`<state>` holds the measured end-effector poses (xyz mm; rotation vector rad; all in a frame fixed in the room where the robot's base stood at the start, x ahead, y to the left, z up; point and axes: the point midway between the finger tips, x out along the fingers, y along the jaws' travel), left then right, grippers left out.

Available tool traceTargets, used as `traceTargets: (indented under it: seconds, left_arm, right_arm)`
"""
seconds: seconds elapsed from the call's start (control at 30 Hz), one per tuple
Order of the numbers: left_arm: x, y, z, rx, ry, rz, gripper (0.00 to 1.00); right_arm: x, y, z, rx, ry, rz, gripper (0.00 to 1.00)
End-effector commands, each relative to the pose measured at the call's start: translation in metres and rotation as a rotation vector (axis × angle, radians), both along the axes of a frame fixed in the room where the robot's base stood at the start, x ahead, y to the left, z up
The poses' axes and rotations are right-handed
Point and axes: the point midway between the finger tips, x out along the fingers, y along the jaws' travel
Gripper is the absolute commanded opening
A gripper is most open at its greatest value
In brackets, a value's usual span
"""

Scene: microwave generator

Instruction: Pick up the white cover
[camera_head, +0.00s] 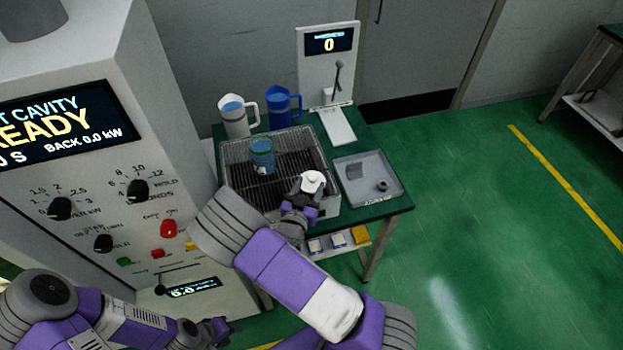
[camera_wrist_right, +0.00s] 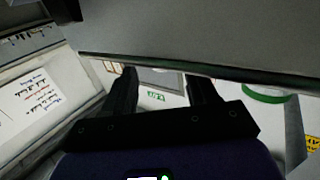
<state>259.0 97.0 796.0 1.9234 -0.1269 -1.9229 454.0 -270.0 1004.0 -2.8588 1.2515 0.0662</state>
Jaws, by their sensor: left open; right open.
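A small white piece with a raised knob, which looks like the white cover (camera_head: 312,181), shows at the right front of the wire-grid tray (camera_head: 232,150) in the head view. My right gripper (camera_head: 298,192) is right at it, and my wrist hides part of the area below; I cannot tell whether they touch. In the right wrist view my right gripper (camera_wrist_right: 163,88) has its two dark fingers apart, with nothing clearly held between them. My left gripper (camera_head: 232,328) is low at the bottom left, open and away from the table.
A blue-green beaker (camera_head: 262,155) stands in the grid tray. A white jug (camera_head: 236,118) and a blue jug (camera_head: 281,106) stand behind it. A display stand (camera_head: 328,60) is at the back. A grey tray (camera_head: 369,180) lies to the right. The generator cabinet (camera_head: 110,160) stands close on the left.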

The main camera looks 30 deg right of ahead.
Motion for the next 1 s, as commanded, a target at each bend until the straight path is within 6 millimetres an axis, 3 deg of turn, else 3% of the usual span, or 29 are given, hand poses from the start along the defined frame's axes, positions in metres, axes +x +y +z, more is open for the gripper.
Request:
traceTargets:
  seconds: [0.23, 0.53, 0.9, 1.0]
  left_arm:
    - [0.001, 0.000, 0.004, 0.000, -0.002, 0.001, 0.43]
    - [0.001, 0.000, 0.004, 0.000, -0.002, 0.001, 0.43]
    - [0.001, 0.000, 0.004, 0.000, -0.001, 0.000, 0.43]
    - [0.001, 0.000, 0.004, 0.000, -0.002, 0.001, 0.43]
  right_arm:
    - [0.025, -0.025, 0.000, 0.001, 0.000, -0.001, 0.58]
    - [0.028, -0.028, 0.000, 0.001, 0.001, 0.000, 0.58]
    - [0.028, -0.028, 0.000, 0.001, 0.001, 0.000, 0.01]
    - [0.028, -0.028, 0.000, 0.001, 0.001, 0.000, 0.00]
